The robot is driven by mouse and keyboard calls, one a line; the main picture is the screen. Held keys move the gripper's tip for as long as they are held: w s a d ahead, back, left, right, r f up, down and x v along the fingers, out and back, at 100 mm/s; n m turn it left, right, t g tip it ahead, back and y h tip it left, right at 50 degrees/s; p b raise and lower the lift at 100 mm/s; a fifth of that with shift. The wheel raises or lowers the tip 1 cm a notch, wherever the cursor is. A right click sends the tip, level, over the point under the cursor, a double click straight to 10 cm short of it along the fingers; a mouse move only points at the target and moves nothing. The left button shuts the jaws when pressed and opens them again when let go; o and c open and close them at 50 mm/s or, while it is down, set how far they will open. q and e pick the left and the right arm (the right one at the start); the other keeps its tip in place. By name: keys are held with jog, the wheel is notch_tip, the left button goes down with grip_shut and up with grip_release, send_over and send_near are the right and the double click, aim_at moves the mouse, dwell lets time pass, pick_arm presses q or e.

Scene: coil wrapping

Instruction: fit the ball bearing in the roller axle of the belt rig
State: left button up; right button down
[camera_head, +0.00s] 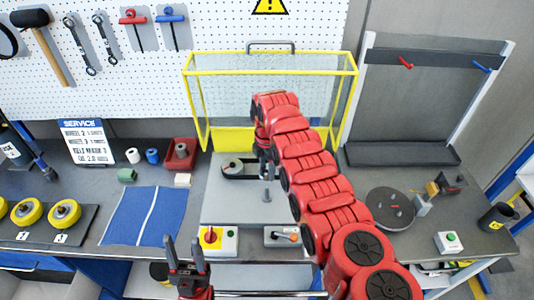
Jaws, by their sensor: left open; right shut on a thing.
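The belt rig (228,205) stands in the middle of the bench, with a grey base plate. A dark belt loop (240,178) with a round roller end shows on it; the axle's seat is hidden at this angle. My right arm reaches over the rig from the lower right. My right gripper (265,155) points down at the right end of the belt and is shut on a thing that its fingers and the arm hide. I cannot make out the ball bearing itself. My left gripper (187,252) is open and empty, fingers up, at the bench's front edge.
A yellow-framed guard (220,62) stands behind the rig. A switch box with a red knob (210,237) and a lever box (280,237) sit in front. A blue mat (130,217) and a red bin (172,161) lie left. A dark turntable (388,203) is right.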

jog(key=shift+w, duration=0.15)
jog(key=shift+s, duration=0.2)
jog(key=shift+w+d+f+b, duration=0.1)
jog(key=shift+b, duration=0.4)
notch_tip(320, 180, down, 4)
jog(key=b, duration=0.3)
jog(key=shift+f, duration=0.15)
jog(key=shift+f+b, duration=0.7)
jog(key=shift+b, duration=0.15)
jog(key=shift+r, duration=0.1)
jog(key=shift+b, duration=0.65)
dwell(0.3)
